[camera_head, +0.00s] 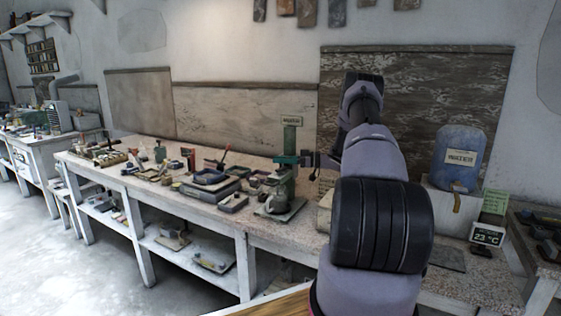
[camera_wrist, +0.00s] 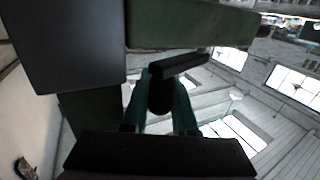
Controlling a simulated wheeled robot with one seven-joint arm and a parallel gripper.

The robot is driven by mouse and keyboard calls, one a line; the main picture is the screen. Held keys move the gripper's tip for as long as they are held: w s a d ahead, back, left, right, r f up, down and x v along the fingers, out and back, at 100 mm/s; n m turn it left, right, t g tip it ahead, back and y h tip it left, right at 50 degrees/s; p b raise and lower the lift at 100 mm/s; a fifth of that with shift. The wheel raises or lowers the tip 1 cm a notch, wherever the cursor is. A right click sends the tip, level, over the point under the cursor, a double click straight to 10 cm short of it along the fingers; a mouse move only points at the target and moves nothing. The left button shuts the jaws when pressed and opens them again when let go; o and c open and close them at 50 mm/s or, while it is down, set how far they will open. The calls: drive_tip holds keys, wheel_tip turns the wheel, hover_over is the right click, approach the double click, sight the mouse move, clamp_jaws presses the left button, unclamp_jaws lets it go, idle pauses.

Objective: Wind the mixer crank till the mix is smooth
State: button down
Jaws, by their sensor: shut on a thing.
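My gripper (camera_head: 317,160) is at the crank, partly hidden by my arm in the head view. It is shut on the crank handle.
The bench (camera_head: 268,228) holds several trays and tools left of the mixer. A blue water barrel (camera_head: 460,158) stands on a white block to the right, with a small temperature display (camera_head: 487,235) near it. The floor at left is clear.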

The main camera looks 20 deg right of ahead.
drive_tip(key=c, duration=0.7)
unclamp_jaws()
drive_tip(key=shift+t, duration=0.3)
